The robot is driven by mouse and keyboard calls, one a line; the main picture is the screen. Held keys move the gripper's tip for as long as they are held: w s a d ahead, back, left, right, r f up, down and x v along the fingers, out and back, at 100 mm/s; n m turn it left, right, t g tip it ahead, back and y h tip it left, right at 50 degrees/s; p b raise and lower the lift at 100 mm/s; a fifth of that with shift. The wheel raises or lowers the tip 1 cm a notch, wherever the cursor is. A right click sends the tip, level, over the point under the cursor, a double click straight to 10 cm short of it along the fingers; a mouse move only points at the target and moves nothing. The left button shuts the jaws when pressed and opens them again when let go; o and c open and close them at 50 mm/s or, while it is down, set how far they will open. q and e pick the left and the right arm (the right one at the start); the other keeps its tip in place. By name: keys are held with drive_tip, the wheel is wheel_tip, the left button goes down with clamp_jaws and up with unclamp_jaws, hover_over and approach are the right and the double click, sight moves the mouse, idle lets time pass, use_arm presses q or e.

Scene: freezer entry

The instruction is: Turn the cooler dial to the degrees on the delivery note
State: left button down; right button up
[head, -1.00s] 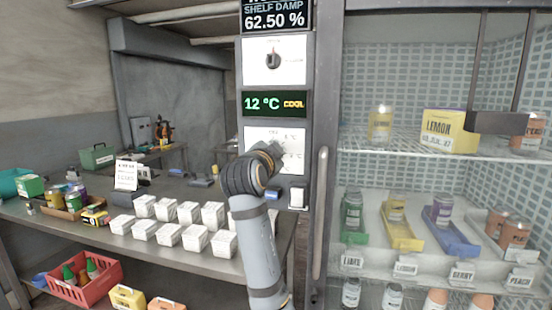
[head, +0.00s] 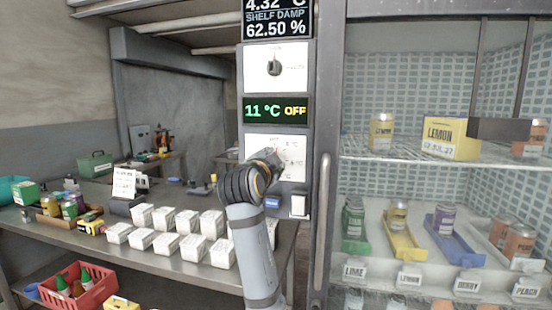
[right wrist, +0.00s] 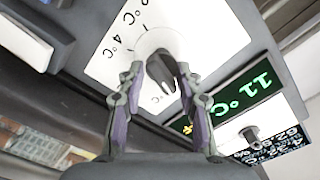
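The cooler dial is a dark pointed knob (right wrist: 163,72) on a white plate (right wrist: 205,18) marked with °C figures, 4 °C among them. My right gripper (right wrist: 160,76) has its fingers apart on either side of the knob, with a visible gap at one side. In the head view my right gripper (head: 268,163) covers the knob and part of its plate (head: 292,146). The display (head: 275,110) above reads 11 °C OFF. A white note card (head: 124,182) stands on the left bench; its writing is too small to read. My left gripper is out of view.
A second dial (head: 274,67) sits above the display. A white switch (head: 298,205) is below the plate. A glass-fronted cabinet with a vertical handle (head: 322,215) stands close on the right. The bench (head: 70,225) holds white tubs and jars.

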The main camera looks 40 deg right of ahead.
drive_tip(key=shift+w+d, duration=0.1)
drive_tip(key=shift+w, duration=0.1)
drive_tip(key=v, duration=0.7)
drive_tip(key=shift+s, duration=0.2)
drive_tip(key=shift+f, duration=0.1)
